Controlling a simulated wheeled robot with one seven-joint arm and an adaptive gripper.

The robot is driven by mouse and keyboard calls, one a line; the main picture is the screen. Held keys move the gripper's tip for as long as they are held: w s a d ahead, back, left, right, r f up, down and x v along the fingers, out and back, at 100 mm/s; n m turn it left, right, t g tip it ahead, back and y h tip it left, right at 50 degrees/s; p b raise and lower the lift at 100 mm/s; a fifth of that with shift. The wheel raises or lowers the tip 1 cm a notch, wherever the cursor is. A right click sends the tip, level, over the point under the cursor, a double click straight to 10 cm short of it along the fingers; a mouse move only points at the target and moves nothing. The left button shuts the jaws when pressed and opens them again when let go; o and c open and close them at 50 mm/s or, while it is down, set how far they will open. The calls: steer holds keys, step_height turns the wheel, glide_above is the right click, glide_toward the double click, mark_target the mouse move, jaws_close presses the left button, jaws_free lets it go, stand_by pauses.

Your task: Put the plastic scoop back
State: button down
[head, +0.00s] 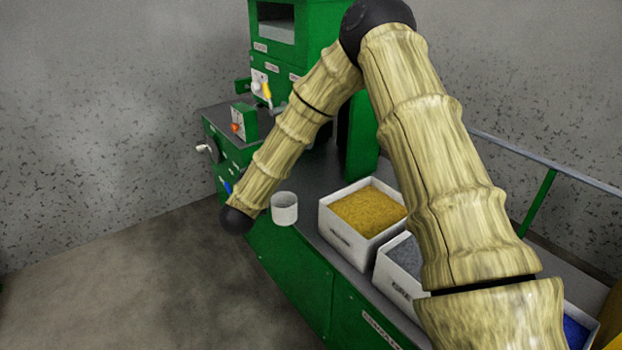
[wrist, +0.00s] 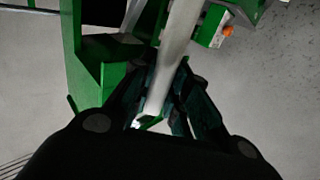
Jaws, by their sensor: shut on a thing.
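In the wrist view my gripper (wrist: 165,78) is shut on a long pale thing (wrist: 180,38), which looks like part of the plastic scoop. It runs from between the fingers up past the top edge, so its far end is out of view. In the head view my arm's lower black joint is left of a white round cup (head: 285,209) on the bench. My gripper and what it holds cannot be made out there, as my arm hides that area.
A box of yellow granules (head: 335,228) and a box of grey granules (head: 393,280) stand on the green machine's bench (head: 291,242). Blue material (head: 577,332) shows at lower right. A small control box with an orange knob (head: 237,127) stands at the back left. Floor at left is clear.

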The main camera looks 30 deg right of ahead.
steer(key=d+f, duration=0.1)
steer(key=d, duration=0.6)
steer(key=w+d+f+p, duration=0.1)
steer(key=d+f, duration=0.1)
steer(key=d, duration=0.6)
steer(key=shift+f, duration=0.25)
steer(key=shift+w+f, duration=0.1)
steer(key=c, duration=1.4)
jaws_free()
steer(key=shift+a, duration=0.15)
